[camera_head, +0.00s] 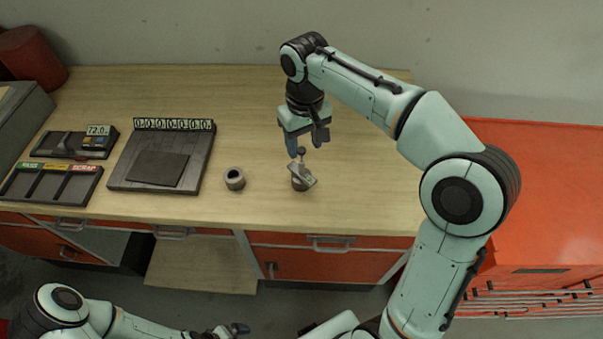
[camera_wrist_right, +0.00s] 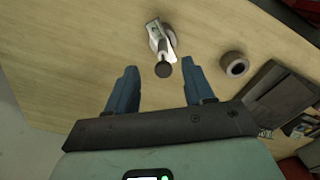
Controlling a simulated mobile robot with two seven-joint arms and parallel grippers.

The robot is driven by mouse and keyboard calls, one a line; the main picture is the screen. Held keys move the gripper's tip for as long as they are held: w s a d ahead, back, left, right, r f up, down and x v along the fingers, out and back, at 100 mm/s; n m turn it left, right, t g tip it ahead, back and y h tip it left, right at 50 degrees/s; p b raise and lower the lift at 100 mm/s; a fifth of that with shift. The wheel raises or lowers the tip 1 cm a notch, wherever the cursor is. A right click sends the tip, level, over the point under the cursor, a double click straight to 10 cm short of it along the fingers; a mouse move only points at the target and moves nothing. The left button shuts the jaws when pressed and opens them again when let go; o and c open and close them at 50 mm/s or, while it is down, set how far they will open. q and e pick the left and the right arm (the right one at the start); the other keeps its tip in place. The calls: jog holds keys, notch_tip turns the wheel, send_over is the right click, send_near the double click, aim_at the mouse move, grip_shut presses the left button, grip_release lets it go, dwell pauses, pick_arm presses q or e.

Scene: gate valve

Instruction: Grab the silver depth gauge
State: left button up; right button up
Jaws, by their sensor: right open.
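The silver depth gauge (camera_head: 302,175) is on the light wood bench top in the head view, leaning on a small dark round piece (camera_head: 299,185). In the right wrist view the gauge (camera_wrist_right: 158,38) lies beyond the fingertips, with its dark round knob (camera_wrist_right: 162,69) toward me. My right gripper (camera_head: 306,146) is open and empty just behind and above the gauge; in the right wrist view its blue fingers (camera_wrist_right: 158,80) stand apart on either side of the knob's line. My left gripper (camera_head: 240,328) is low at the bottom edge, away from the bench; its jaw state is unclear.
A grey ring (camera_head: 235,179) stands left of the gauge. A dark scale-like plate with a digit display (camera_head: 160,160), a small device reading 72.0 (camera_head: 98,135) and a labelled sorting tray (camera_head: 52,182) are further left. A red cabinet (camera_head: 540,200) is at the right. Bench right of the gauge is clear.

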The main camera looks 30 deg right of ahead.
aim_at(302, 150)
jog(key=f, duration=0.5)
jog(key=shift+w+a+b, duration=0.15)
jog(key=shift+w+b, duration=0.05)
jog(key=shift+b, duration=0.15)
grip_shut()
